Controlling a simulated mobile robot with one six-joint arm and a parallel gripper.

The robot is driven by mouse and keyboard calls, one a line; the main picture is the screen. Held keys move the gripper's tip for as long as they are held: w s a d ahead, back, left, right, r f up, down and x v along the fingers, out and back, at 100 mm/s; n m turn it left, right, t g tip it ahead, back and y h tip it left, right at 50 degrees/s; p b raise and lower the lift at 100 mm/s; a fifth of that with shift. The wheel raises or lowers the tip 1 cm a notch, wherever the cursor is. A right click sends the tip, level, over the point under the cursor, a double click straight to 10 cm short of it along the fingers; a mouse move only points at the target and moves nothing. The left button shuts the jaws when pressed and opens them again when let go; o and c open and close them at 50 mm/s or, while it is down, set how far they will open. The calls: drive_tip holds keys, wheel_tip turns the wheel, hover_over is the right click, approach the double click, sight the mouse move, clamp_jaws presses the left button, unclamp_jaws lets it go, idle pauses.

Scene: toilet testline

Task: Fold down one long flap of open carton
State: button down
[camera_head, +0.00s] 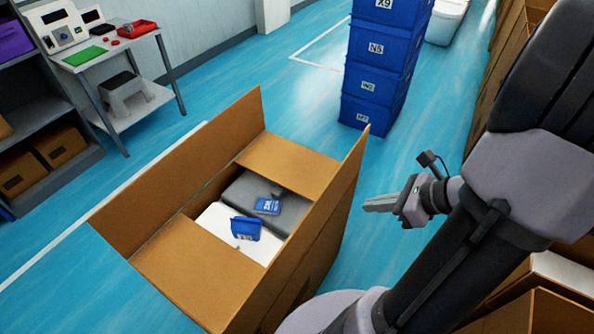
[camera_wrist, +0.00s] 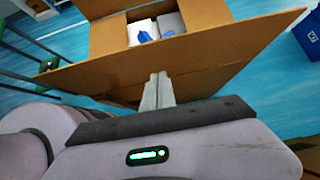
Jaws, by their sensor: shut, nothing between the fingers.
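The open carton (camera_head: 305,277) stands on the blue floor in the head view. Its two short flaps, the far one (camera_head: 288,162) and the near one (camera_head: 190,285), are folded inward. The left long flap (camera_head: 185,170) and the right long flap (camera_head: 338,190) both stand up. Inside lie a white and a grey item with blue labels (camera_head: 246,229). My gripper (camera_head: 368,204) is shut and empty, just right of the right long flap. In the wrist view the fingers (camera_wrist: 158,80) point at the outer side of a long flap (camera_wrist: 210,65); contact cannot be told.
A stack of blue bins (camera_head: 380,70) stands behind the carton. A table with devices (camera_head: 105,45) and a shelf with boxes (camera_head: 40,150) are at the left. More cartons (camera_head: 545,290) stand at the right.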

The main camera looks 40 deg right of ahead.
sight(319, 201)
drive_tip(key=b+x, duration=0.1)
drive_tip(key=x, duration=0.3)
drive_tip(key=w+r+b+x, duration=0.1)
drive_tip(key=b+x, duration=0.1)
drive_tip(key=x, duration=0.2)
drive_tip(key=b+x, duration=0.2)
drive_tip(key=x, duration=0.2)
drive_tip(key=shift+w+a+r, duration=0.1)
drive_tip(key=shift+w+r, duration=0.15)
drive_tip(key=shift+w, duration=0.15)
drive_tip(key=shift+w+a, duration=0.1)
drive_tip(key=shift+w, duration=0.25)
drive_tip(key=shift+r, duration=0.1)
